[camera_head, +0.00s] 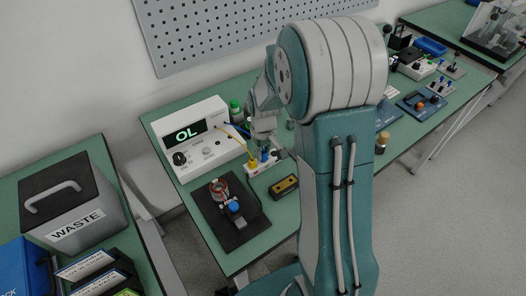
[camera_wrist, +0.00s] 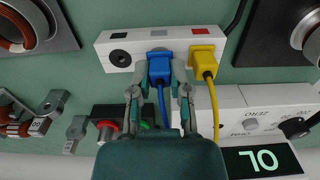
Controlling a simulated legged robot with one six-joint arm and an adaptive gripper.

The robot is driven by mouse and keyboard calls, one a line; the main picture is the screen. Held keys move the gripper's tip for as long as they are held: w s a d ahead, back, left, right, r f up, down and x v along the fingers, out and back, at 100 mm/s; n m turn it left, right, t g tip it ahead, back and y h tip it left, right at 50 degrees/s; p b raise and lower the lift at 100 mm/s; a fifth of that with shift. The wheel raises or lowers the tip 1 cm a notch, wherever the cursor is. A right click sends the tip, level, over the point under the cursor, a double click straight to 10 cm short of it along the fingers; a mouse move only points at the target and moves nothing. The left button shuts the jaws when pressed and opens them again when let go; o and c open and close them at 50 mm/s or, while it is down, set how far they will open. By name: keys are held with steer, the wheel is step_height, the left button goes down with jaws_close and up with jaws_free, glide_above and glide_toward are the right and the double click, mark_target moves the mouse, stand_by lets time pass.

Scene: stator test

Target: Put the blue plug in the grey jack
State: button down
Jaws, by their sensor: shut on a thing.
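The blue plug (camera_wrist: 160,68) is between the two fingertips of my gripper (camera_wrist: 160,60), which is shut on it. The plug stands over the middle position of a white jack block (camera_wrist: 107,45), below a small grey mark (camera_wrist: 158,32). The grey jack itself is hidden behind the plug, and I cannot tell how deep the plug sits. A blue lead runs back from it between my fingers. In the head view, the blue plug (camera_head: 264,156) shows small below my gripper (camera_head: 265,143), at the block (camera_head: 262,169).
A yellow plug (camera_wrist: 203,58) sits beside it under a red mark; a black jack (camera_wrist: 119,58) on the other side is empty. The white meter (camera_head: 190,135) reads OL. A dark mat (camera_head: 215,220) with a copper-wound part and a yellow-black block (camera_head: 284,186) lie nearby.

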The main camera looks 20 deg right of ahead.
steer(key=shift+f, duration=0.25)
steer(key=c, duration=0.5)
jaws_free()
steer(key=shift+r, duration=0.1)
step_height(320, 180, up, 12)
stand_by(0.7)
